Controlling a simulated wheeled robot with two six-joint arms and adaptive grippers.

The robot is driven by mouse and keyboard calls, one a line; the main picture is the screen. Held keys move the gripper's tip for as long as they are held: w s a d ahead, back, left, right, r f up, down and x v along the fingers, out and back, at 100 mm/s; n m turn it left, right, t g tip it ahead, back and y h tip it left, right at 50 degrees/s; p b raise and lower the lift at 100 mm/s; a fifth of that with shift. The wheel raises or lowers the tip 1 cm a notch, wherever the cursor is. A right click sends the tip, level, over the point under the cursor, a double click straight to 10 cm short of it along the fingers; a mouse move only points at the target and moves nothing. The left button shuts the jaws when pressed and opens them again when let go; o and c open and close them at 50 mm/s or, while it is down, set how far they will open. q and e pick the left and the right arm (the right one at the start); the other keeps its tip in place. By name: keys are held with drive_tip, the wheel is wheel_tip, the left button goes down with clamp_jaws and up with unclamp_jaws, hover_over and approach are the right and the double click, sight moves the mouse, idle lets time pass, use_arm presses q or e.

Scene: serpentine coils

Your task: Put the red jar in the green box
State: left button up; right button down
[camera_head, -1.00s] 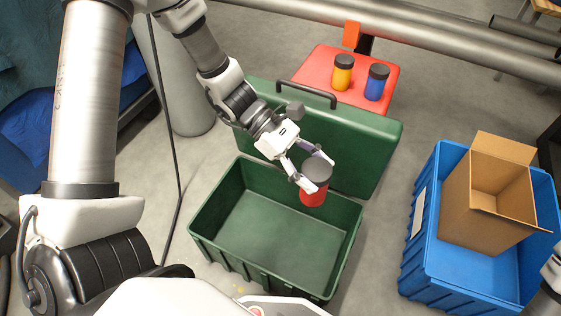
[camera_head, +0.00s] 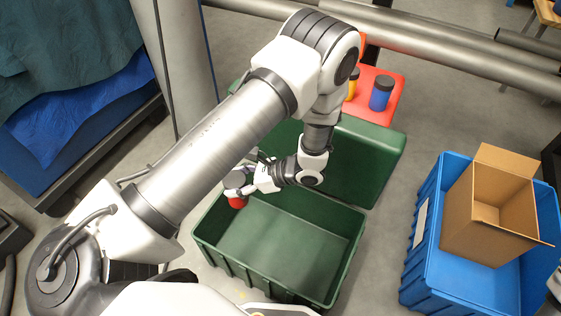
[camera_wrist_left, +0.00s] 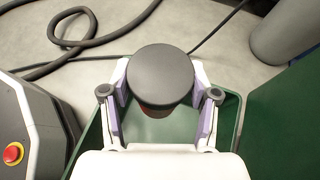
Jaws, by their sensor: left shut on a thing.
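The red jar (camera_head: 237,202) with its dark grey lid is held in my left gripper (camera_head: 240,190), by the back left corner of the green box. In the left wrist view the jar's round lid (camera_wrist_left: 160,74) sits between the two fingers, which close on its sides. The jar's red body is mostly hidden under the lid. The green box (camera_head: 207,241) is open, and the part of its inside that I see is empty. In the wrist view its rim (camera_wrist_left: 232,115) shows below the gripper. My right gripper is not in view.
The green lid (camera_head: 372,160) stands behind the box. A red surface (camera_head: 398,86) behind it holds a blue jar (camera_head: 381,94) and a partly hidden yellow jar (camera_head: 352,86). A blue crate (camera_head: 420,275) with a cardboard box (camera_head: 465,225) stands at right.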

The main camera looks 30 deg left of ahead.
use_arm(q)
drive_tip(key=d+f+m+t+b, duration=0.1)
drive_tip(key=f+b, duration=0.4)
drive_tip(key=f, duration=0.4)
drive_tip(key=d+f+m+t+y+b, duration=0.1)
drive_tip(key=f+b, duration=0.4)
drive_tip(key=f, duration=0.5)
drive_tip(key=d+f+m+t+b, duration=0.1)
drive_tip(key=f+b, duration=0.4)
drive_tip(key=f, duration=0.5)
drive_tip(key=shift+s+d+f+m+t, duration=0.15)
drive_tip(key=shift+d+m+t, duration=0.15)
drive_tip(key=shift+m+t, duration=0.15)
drive_tip(key=o, duration=1.5)
drive_tip(key=shift+r+p, duration=0.35)
drive_tip(key=shift+p, duration=0.05)
drive_tip(key=p+v, duration=1.2)
drive_tip(key=shift+f, duration=0.25)
